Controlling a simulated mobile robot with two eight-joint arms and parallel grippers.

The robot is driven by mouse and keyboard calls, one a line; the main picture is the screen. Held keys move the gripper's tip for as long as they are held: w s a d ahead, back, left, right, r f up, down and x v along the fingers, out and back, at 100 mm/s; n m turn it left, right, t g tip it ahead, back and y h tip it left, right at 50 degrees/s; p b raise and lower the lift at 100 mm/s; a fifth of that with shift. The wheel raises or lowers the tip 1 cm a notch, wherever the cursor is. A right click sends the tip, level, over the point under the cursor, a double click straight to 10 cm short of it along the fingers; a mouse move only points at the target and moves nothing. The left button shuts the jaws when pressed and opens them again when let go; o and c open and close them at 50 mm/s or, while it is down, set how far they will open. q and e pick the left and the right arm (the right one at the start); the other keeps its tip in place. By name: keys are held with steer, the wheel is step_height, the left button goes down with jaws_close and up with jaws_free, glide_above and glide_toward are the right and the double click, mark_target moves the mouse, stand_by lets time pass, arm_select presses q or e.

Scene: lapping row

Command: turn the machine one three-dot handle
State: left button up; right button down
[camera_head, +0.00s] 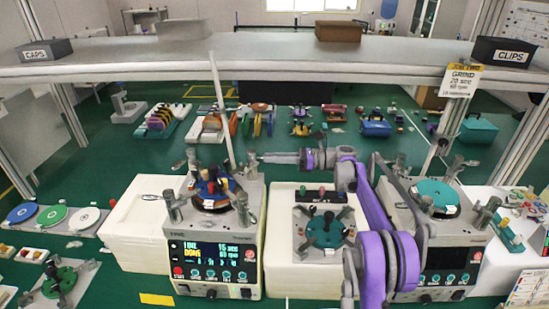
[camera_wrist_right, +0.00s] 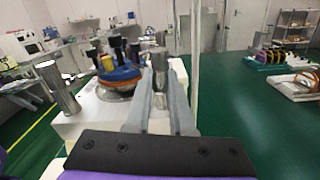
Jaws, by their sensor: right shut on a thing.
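The left lapping machine (camera_head: 214,262) has a lit screen reading DONE and a plate carrying coloured pieces (camera_head: 215,190). Metal handles stand at its corners, one at front left (camera_head: 173,207) and one at front right (camera_head: 243,208). My right gripper (camera_head: 263,158) reaches in from the right at the machine's back right corner. In the right wrist view its two fingers (camera_wrist_right: 161,95) are closed around an upright metal handle (camera_wrist_right: 160,62), beside the coloured pieces (camera_wrist_right: 118,72). No dot marks can be made out on the handle. My left gripper is not in view.
A second machine (camera_head: 440,255) with a teal plate stands at right, partly behind my right arm. A white block with a green fixture (camera_head: 325,230) sits between. A grey shelf (camera_head: 270,65) spans above. A thin upright pole (camera_head: 220,110) rises close to the gripper.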

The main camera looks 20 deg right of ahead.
stand_by(0.5)
steer(key=c, duration=0.8)
jaws_free()
step_height(320, 180, up, 10)
